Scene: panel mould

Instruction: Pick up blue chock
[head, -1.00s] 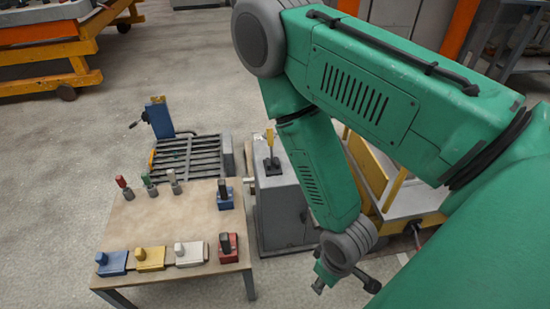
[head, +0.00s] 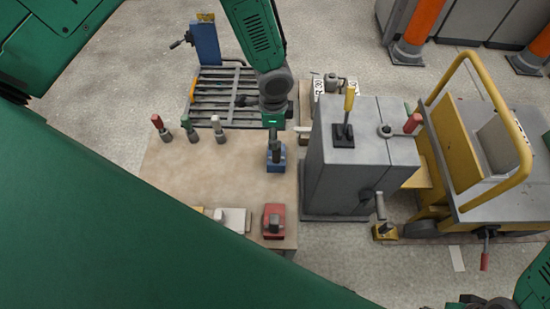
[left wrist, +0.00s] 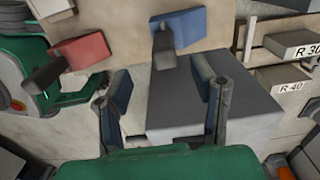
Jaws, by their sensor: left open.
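The blue chock (head: 276,160) stands near the right edge of the tan table, its dark handle partly hidden by my left gripper. In the left wrist view the blue chock (left wrist: 182,30) lies just beyond the fingertips, its dark handle pointing towards the gap between them. My left gripper (head: 274,131) comes down from the top of the head view over the chock. In the left wrist view my left gripper (left wrist: 162,80) is open and empty, fingers apart. My right gripper (head: 488,302) is only partly in view at the bottom right edge.
A red chock (head: 274,222) stands nearer on the same table (head: 230,180). Several pegs stand at its far left, and a white block (head: 236,219) at its near edge. A grey cabinet (head: 350,175) with a yellow lever rises close to the right. A yellow cart (head: 450,150) stands beyond it.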

